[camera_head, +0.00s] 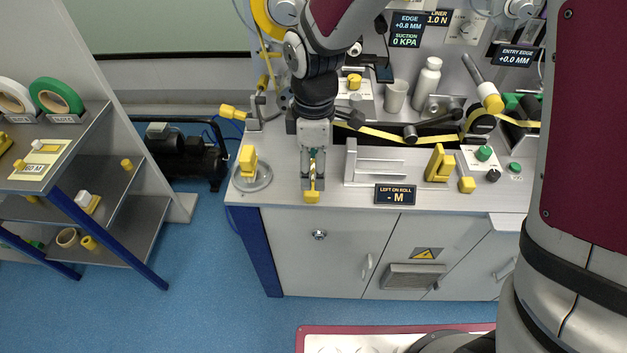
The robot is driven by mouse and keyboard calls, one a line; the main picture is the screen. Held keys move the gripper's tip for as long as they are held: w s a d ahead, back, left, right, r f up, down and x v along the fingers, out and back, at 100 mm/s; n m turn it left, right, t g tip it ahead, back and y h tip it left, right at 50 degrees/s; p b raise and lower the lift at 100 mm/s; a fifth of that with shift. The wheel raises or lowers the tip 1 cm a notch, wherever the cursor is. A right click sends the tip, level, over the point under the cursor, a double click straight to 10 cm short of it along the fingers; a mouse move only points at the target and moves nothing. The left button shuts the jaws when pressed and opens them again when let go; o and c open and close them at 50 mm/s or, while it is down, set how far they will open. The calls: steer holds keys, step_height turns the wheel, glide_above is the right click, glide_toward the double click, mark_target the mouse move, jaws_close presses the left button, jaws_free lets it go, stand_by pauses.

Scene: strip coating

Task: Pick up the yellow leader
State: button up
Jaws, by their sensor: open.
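My gripper (313,182) points down over the front of the bench, left of centre, and is open. A small yellow piece (312,196) shows at its fingertips, near the bench's front edge. I cannot tell whether this piece is the leader, nor whether the fingers touch it. A yellow strip (380,133) runs along the back of the bench, right of my gripper, past a dark roller. My gripper and wrist hide part of the bench behind them.
A yellow block on a clear round base (254,178) stands left of my gripper. A grey metal bracket (375,168) and a yellow stand (438,163) are to the right. A display (395,194) is on the front edge. A shelf rack (110,178) stands far left.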

mark_target(312, 187)
steer(key=shift+s+a+f, duration=0.1)
steer(key=shift+a+f, duration=0.05)
steer(key=shift+f, duration=1.6)
steer(key=shift+s+a+f, duration=0.1)
steer(key=shift+f, duration=1.65)
steer(key=c, duration=1.1)
